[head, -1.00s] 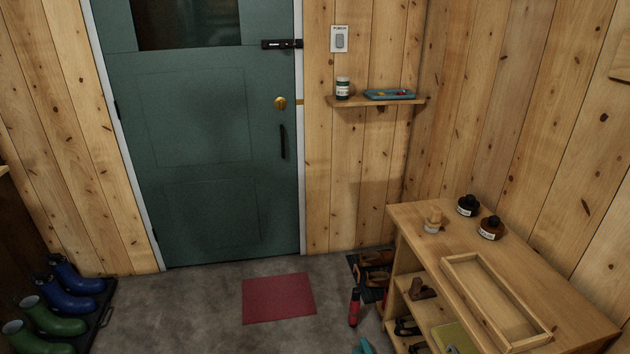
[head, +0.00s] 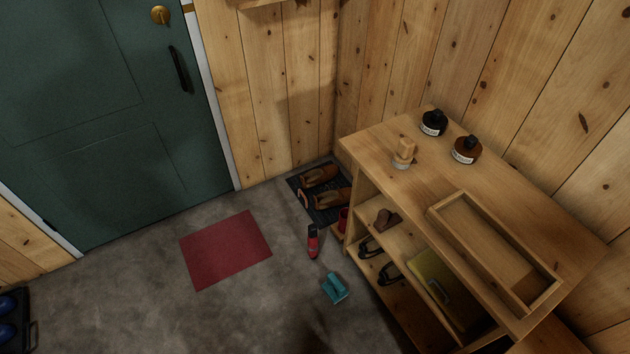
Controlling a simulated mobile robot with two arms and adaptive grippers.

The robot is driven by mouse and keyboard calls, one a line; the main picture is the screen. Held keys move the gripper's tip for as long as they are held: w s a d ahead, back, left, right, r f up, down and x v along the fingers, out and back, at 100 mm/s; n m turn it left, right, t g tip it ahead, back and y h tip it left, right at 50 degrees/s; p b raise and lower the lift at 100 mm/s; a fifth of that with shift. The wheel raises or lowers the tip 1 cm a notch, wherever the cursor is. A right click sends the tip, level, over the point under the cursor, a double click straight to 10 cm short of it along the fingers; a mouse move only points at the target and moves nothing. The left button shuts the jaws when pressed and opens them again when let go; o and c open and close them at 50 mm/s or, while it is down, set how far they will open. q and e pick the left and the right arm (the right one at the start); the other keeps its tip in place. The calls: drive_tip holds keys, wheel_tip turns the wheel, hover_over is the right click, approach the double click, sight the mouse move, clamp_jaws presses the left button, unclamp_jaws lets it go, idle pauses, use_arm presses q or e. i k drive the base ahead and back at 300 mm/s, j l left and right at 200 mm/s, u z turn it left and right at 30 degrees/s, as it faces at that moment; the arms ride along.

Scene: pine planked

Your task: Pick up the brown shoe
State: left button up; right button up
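A pair of brown shoes lies on a dark mat (head: 295,189) on the floor, in the corner between the wall and the wooden shelf unit. The farther brown shoe (head: 318,177) is near the wall. The nearer brown shoe (head: 331,198) is beside it, close to the shelf unit. A smaller brown item (head: 386,219), its kind unclear, sits on the unit's upper shelf. Neither of my grippers shows in the head view.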

sight(316, 177)
drive_tip(key=i+j+u, duration=0.1)
drive_tip(key=i+j, duration=0.25)
drive_tip(key=i+j+u, duration=0.1)
drive_tip(key=i+j, duration=0.2)
drive_tip(key=i, duration=0.2)
drive_tip(key=i+j+u, duration=0.1)
drive_tip(key=i+j, duration=0.2)
drive_tip(key=i, duration=0.2)
